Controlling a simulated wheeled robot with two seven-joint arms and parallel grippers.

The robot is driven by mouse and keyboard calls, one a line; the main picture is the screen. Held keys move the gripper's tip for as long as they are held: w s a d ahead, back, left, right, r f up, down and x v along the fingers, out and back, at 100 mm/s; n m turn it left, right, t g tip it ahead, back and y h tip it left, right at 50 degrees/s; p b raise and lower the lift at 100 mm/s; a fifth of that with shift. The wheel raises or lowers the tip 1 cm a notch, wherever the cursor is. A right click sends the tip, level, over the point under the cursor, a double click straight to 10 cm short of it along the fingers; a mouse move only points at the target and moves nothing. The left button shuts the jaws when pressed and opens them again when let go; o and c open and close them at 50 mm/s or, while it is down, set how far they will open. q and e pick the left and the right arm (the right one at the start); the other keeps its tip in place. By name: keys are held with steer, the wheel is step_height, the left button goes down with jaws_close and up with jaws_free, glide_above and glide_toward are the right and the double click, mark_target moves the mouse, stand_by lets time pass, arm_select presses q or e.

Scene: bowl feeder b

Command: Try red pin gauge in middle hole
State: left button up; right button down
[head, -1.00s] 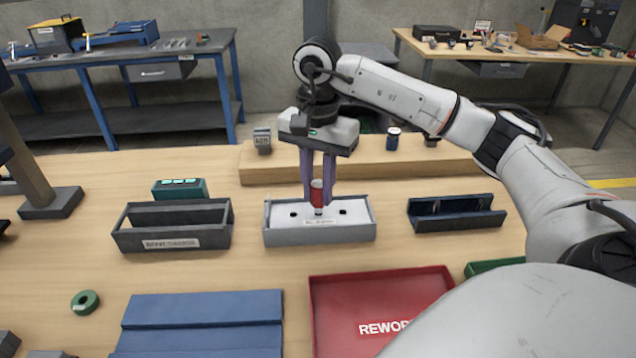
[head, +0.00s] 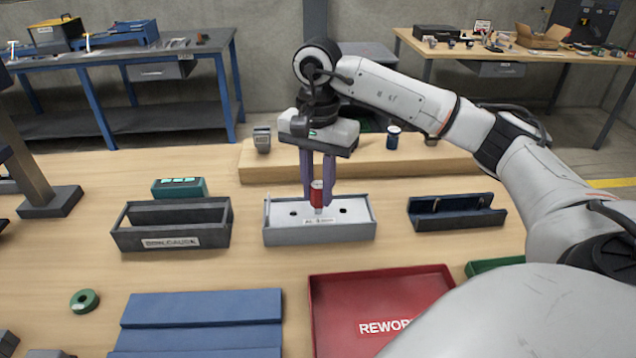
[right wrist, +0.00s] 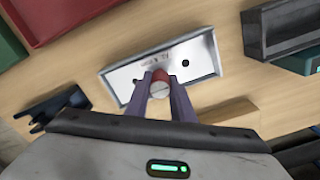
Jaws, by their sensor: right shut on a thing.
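The red pin gauge (head: 317,194), with a pale lower end, is upright between the fingers of my right gripper (head: 318,185), which is shut on it. It is over the middle of the white-topped grey hole block (head: 283,235), between two visible dark holes. The middle hole itself is hidden by the gauge, and I cannot tell whether the tip is in it. In the right wrist view the red gauge (right wrist: 160,77) shows between the purple fingers (right wrist: 160,95) over the block (right wrist: 203,67). My left gripper is not in view.
A dark grey open box (head: 172,240) stands left of the block and a dark blue cradle (head: 457,219) right of it. A red rework tray (head: 330,280) and a blue stepped plate (head: 200,308) lie in front. A wooden riser (head: 285,168) stands behind.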

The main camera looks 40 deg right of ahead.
steer(key=shift+r+p, duration=1.15)
steer(key=shift+r, duration=0.3)
steer(key=shift+r+p, duration=0.4)
steer(key=shift+r, duration=0.7)
